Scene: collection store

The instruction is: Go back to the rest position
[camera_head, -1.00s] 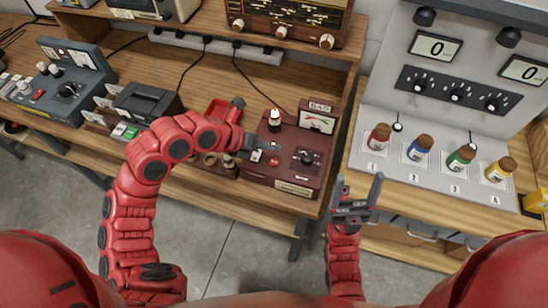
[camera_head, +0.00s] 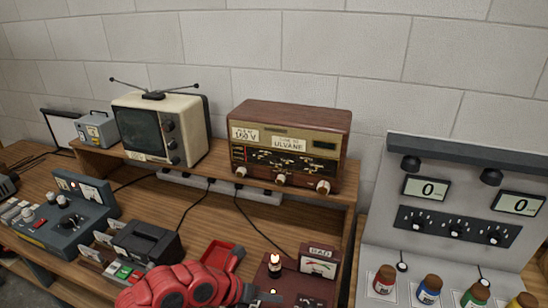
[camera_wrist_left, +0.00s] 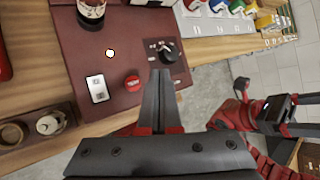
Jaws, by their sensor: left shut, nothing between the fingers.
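My left arm, red and segmented (camera_head: 185,288), crosses the bottom edge of the head view, where its gripper is mostly cut off. In the left wrist view my left gripper (camera_wrist_left: 160,76) is shut and empty, its fingers over the dark red box (camera_wrist_left: 105,25) beside the black knob (camera_wrist_left: 167,50). A white switch (camera_wrist_left: 97,88) and a red button (camera_wrist_left: 132,82) lie to its left. My right gripper (camera_wrist_left: 274,100) shows at the right of the left wrist view, with its fingers apart and empty. It is outside the head view.
The box (camera_head: 318,288) stands on the wooden bench below a shelf with a radio (camera_head: 287,150) and a television (camera_head: 160,130). A grey panel (camera_head: 455,180) with several coloured jars stands right. A red tray (camera_head: 222,255) and a black device (camera_head: 142,240) are near my left arm.

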